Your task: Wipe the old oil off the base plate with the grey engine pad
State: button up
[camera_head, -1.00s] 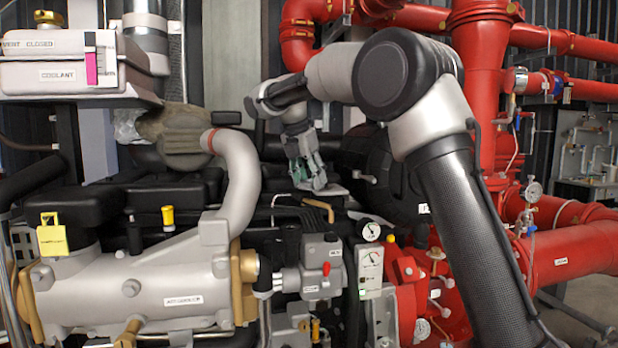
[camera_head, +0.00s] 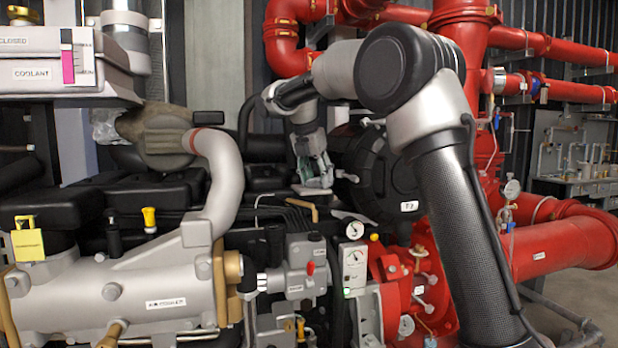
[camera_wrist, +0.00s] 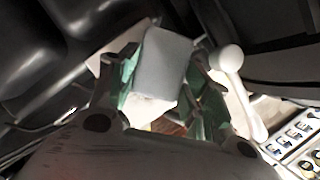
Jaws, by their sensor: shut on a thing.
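My gripper (camera_head: 316,176) is low behind the engine block in the head view, beside the black round housing. In the wrist view my gripper (camera_wrist: 165,85) is shut on the grey pad (camera_wrist: 164,66), a pale grey block between its greenish fingers. A light, flat surface shows just beyond and below the pad; I cannot tell if the pad touches it. A small reddish-brown patch (camera_wrist: 168,127) shows below the pad. I cannot tell whether it is the old oil. The base plate cannot be made out with certainty.
A white rounded handle (camera_wrist: 232,62) stands close to the right of the fingers. A panel with labelled buttons (camera_wrist: 297,138) is at lower right. The grey engine cooler (camera_head: 110,290), a curved pipe (camera_head: 222,175) and red pump pipes (camera_head: 565,240) surround the arm.

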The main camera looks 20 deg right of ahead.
aim_at(296, 188)
jog(key=shift+a, duration=3.55)
jog(key=shift+f, duration=0.1)
notch_tip(296, 188, up, 6)
notch_tip(296, 188, up, 3)
jog(key=shift+r, duration=0.1)
